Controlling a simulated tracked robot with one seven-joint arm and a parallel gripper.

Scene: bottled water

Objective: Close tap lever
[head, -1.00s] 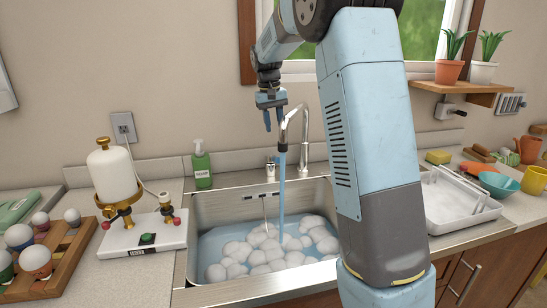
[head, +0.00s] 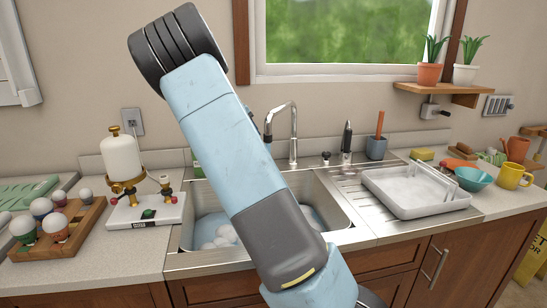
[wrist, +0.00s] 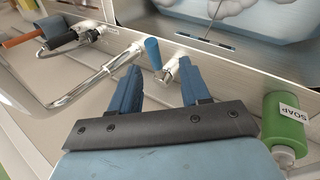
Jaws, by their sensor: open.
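The chrome faucet (head: 293,130) rises behind the sink in the head view. Its curved spout (wrist: 98,78) runs along the left in the wrist view. A short metal tap lever (wrist: 172,69) shows just beyond the gap between my fingertips, nearer the right one. My gripper (wrist: 159,70) is open with nothing between its blue fingers. I cannot tell whether either finger touches the lever.
A green soap bottle (wrist: 284,118) stands close right of my gripper. The sink (head: 335,205) holds pale round objects. A black-handled sprayer (head: 347,138) and a grey cup (head: 376,147) stand right of the faucet. A white dispenser (head: 122,160) is at left.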

